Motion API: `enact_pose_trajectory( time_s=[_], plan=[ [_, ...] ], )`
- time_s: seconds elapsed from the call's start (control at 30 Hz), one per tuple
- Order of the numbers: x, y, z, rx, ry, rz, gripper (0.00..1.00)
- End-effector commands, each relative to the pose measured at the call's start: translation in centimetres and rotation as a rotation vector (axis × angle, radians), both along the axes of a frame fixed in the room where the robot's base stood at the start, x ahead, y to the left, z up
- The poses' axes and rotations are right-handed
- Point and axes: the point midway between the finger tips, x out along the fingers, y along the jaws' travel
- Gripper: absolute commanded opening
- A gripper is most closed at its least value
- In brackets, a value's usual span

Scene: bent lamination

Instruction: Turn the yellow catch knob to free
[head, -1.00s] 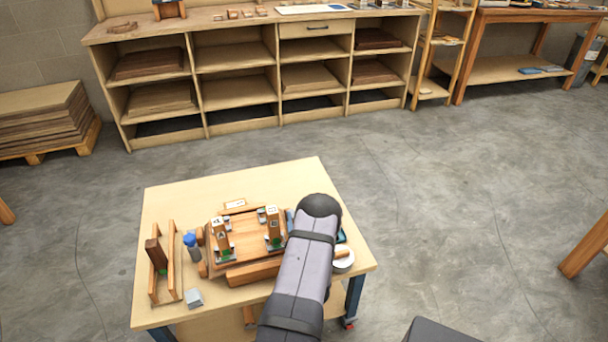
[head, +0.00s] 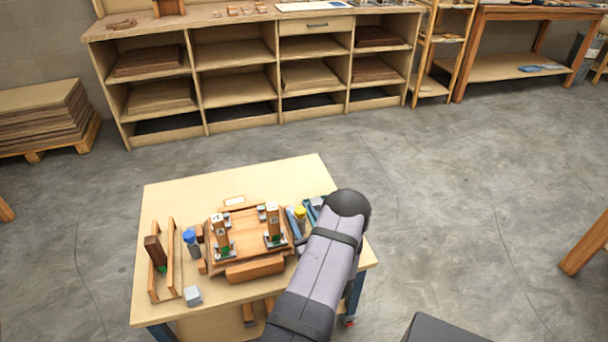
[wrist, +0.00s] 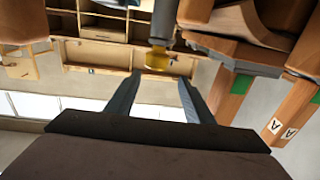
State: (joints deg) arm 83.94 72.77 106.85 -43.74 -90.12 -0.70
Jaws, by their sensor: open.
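The yellow catch knob (head: 300,212) shows at the right side of the wooden form on the small table, just left of my arm. In the wrist view the yellow knob (wrist: 158,60) sits on a grey cylindrical part, near the top centre. My gripper (wrist: 155,80) is open, with its two fingers spread and pointing toward the knob. The knob lies in line with the gap, around the fingertips; whether they touch it I cannot tell. Nothing is held between the fingers.
The wooden form (head: 245,235) carries two upright wooden posts with grey and green feet. In the wrist view, form parts (wrist: 235,70) stand close to the right of the fingers.

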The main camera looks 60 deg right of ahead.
Motion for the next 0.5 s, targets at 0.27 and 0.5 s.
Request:
enact_pose_trajectory(
  time_s=[0.27,0.5],
  plan=[
    [3.7,-3.6,0.5,0.068,0.071,0.068,0.48],
    [5.7,-6.5,0.0,0.17,0.144,0.054,0.48]
  ],
)
